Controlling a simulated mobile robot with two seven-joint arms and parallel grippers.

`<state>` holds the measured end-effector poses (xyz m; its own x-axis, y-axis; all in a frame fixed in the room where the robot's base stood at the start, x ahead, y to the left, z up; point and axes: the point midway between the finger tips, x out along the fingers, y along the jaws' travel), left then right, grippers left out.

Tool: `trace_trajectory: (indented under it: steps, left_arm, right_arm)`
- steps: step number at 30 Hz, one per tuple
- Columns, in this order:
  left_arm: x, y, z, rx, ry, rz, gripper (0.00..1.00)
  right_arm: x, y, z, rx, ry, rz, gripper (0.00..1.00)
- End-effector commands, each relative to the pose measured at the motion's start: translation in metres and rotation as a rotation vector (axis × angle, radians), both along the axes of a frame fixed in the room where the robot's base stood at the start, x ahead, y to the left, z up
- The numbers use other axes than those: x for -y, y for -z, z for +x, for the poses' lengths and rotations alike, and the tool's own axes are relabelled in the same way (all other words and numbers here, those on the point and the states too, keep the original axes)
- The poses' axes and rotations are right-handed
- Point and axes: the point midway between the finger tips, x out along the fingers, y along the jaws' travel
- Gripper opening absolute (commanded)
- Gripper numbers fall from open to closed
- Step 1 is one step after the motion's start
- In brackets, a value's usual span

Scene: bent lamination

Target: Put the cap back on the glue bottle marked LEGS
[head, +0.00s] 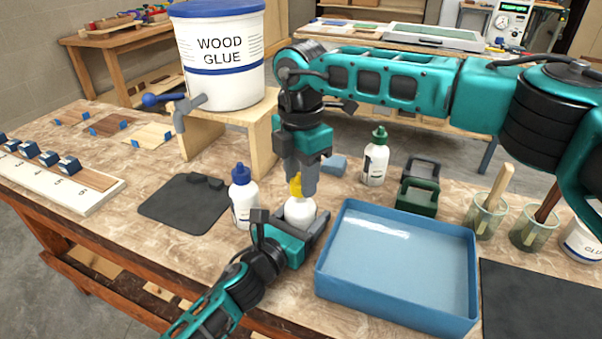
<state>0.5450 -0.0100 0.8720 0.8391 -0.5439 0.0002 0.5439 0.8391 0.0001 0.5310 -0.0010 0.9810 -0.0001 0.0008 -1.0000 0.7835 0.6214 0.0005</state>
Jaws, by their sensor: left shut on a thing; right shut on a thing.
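A white glue bottle (300,213) stands on the bench in the middle. My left gripper (294,228) is shut around it from the front. My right gripper (298,186) points down from above and is shut on a yellow cap (295,184), right over the top of this bottle. I cannot tell whether the cap touches the nozzle, which is hidden. A blue-capped bottle (243,204) stands just left of it, and a green-capped bottle (375,164) stands behind to the right. The word on each bottle is too small or hidden to read.
A blue tray (400,300) lies right of the held bottle. A wood glue bucket (222,60) with a tap sits on a wooden stand (262,135) behind left. A dark mat (180,207) lies left. Brush cups (485,217) and a green block-like object (417,197) stand right.

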Motion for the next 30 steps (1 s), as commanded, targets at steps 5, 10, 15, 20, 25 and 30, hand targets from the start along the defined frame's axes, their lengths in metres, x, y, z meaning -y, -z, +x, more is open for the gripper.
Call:
trace_trajectory:
  steps: [5,10,15,20,25,30]
  left_arm:
    - [-0.0001,0.0004,0.0,-0.001,0.0,0.001,0.12]
    - [-0.0001,0.0004,0.0,-0.001,0.0,0.001,0.12]
    - [-0.0001,0.0004,-0.0001,-0.001,0.0,0.001,0.0]
    - [-0.0001,0.0005,-0.0001,-0.001,0.0,0.001,0.0]
    - [-0.0001,0.0005,-0.0001,-0.001,0.0,0.001,0.0]
    - [-0.0001,0.0005,-0.0001,-0.001,0.0,0.001,0.0]
  right_arm:
    - [-0.0001,0.0041,0.0,0.0,0.0,0.0,0.09]
    - [-0.0001,0.0077,0.0,0.0,0.0,0.0,0.09]
    - [-0.0001,0.0093,0.0001,0.0,0.005,0.0,0.09]
    - [0.0001,0.0092,-0.0002,0.0,0.14,0.0,0.09]
    - [0.0003,0.0092,-0.0006,0.0,0.445,0.001,0.09]
    - [0.0002,0.0091,-0.0012,0.0,0.735,0.001,0.09]
